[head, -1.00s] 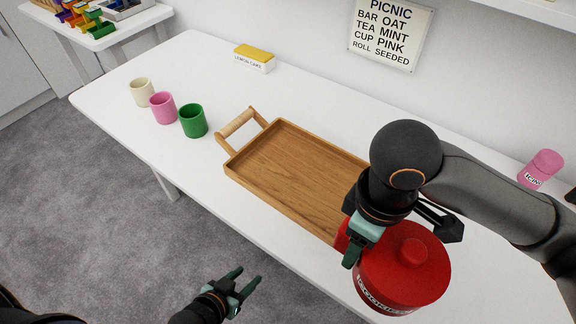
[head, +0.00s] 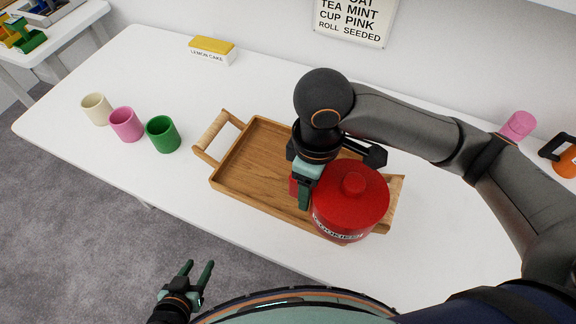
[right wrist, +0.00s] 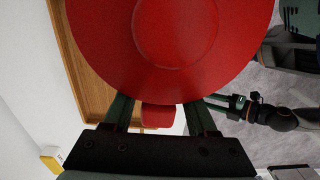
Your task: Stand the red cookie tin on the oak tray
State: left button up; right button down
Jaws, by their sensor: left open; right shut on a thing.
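The red cookie tin (head: 350,198) is upright, over the right end of the oak tray (head: 255,178) in the head view. My right gripper (head: 304,190) is shut on the tin's side, at a small red part seen between its fingers in the right wrist view (right wrist: 158,116). The tin hides part of the tray's right end and front edge; I cannot tell whether its base touches the tray. The tray lies on the white table, its left part bare. My left gripper (head: 195,276) is open and empty, in front of the table over the floor.
A cream cup (head: 96,109), a pink cup (head: 126,125) and a green cup (head: 162,134) stand left of the tray. A lemon cake box (head: 211,51) is at the back. A pink container (head: 517,126) and an orange item (head: 566,160) are at the right.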

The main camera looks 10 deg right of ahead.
jog(key=w+f, duration=0.2)
jog(key=w, duration=0.1)
jog(key=w+f, duration=0.3)
jog(key=w, duration=0.1)
jog(key=w+f+b, duration=0.1)
jog(key=w+f, duration=0.2)
jog(key=w, duration=0.1)
jog(key=shift+d, duration=0.15)
jog(key=shift+w+f, duration=0.55)
jog(key=shift+f, duration=1.55)
jog(key=shift+f, duration=0.15)
jog(key=shift+c, duration=1)
grip_release()
notch_tip(320, 180, up, 12)
